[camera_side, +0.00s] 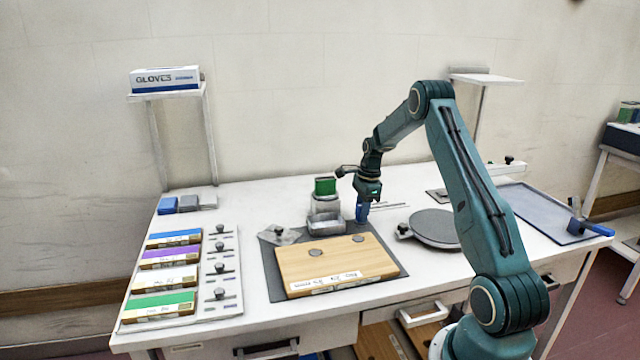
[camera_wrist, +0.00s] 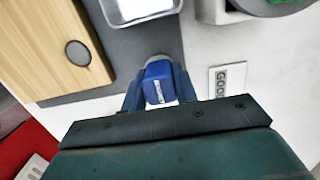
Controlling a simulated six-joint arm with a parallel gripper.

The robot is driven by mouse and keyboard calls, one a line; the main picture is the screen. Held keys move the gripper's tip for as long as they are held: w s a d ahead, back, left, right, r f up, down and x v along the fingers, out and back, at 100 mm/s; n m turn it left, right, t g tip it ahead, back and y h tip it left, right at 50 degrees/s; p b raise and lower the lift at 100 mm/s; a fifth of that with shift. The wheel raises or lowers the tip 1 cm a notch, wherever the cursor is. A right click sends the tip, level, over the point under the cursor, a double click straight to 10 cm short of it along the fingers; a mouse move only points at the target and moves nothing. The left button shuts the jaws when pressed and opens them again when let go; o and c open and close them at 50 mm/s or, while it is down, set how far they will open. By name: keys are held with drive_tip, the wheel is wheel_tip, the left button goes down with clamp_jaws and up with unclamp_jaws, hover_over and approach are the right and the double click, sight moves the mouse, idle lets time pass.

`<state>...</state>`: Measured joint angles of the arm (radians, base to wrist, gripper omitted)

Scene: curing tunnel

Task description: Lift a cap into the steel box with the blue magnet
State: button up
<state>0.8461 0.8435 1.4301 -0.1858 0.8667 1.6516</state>
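My gripper (camera_side: 362,213) points down over the table, right of the steel box. In the wrist view its two blue fingers (camera_wrist: 158,90) are shut on the blue magnet (camera_wrist: 157,72), a small block with a pale label. The steel box (camera_side: 327,231) is an open metal tray behind the wooden board; its rim also shows in the wrist view (camera_wrist: 150,18). Two dark grey round caps lie on the board (camera_side: 335,270): one at left (camera_side: 315,253) and one at right (camera_side: 358,239), the latter probably the cap in the wrist view (camera_wrist: 78,53). Nothing visibly hangs from the magnet.
A grey mat (camera_side: 275,285) lies under the board. A grey holder with a green block (camera_side: 325,186) stands behind the box. A round dark plate (camera_side: 436,228) is to the right. A rack of coloured boxes (camera_side: 172,258) stands left. A labelled strip (camera_wrist: 227,80) lies nearby.

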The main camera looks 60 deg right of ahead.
sight(360, 207)
drive_tip(key=shift+c, duration=0.9)
drive_tip(key=shift+r, duration=0.15)
wheel_tip(360, 207, up, 20)
drive_tip(key=shift+a+f, duration=0.2)
drive_tip(key=shift+f, duration=0.1)
idle(0.5)
drive_tip(key=s+a+f, duration=0.3)
drive_tip(key=a+f, duration=0.6)
drive_tip(key=f, duration=0.2)
drive_tip(key=shift+s+a, duration=0.25)
drive_tip(key=shift+a, duration=0.15)
drive_tip(key=shift+f, duration=0.15)
